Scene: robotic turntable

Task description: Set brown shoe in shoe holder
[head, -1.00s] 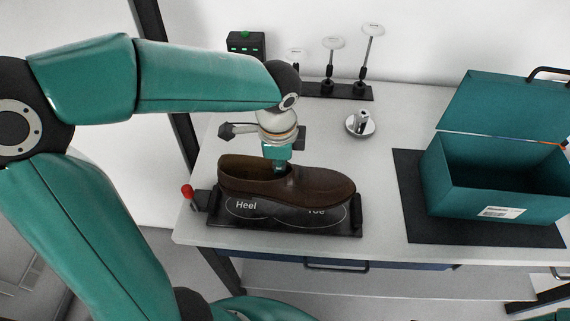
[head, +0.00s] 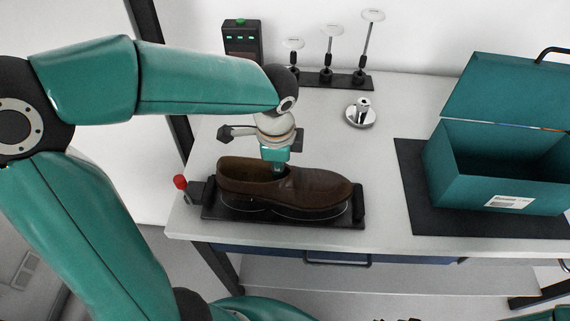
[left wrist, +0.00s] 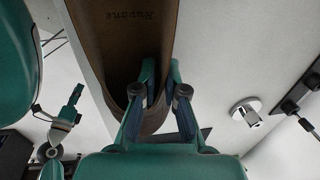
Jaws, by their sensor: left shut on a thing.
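The brown shoe (head: 315,194) is upright over the black shoe holder (head: 212,214), with its heel to the left and toe to the right. It covers most of the holder's top; pale outline lines show along its lower edge. I cannot tell whether its sole touches the holder. My left gripper (head: 277,168) reaches down at the shoe's opening. In the left wrist view its fingers (left wrist: 161,98) are shut on the wall of the shoe (left wrist: 120,55). A small teal and cream part at the left there looks like my right gripper (left wrist: 72,100); its fingers are unclear.
A teal open box (head: 490,195) stands on a dark mat (head: 415,215) at the right. A round metal piece (head: 361,115) lies behind the shoe. A rack of stemmed discs (head: 345,80) and a black box with green lights (head: 242,40) stand at the back. A red knob (head: 181,182) sits left of the holder.

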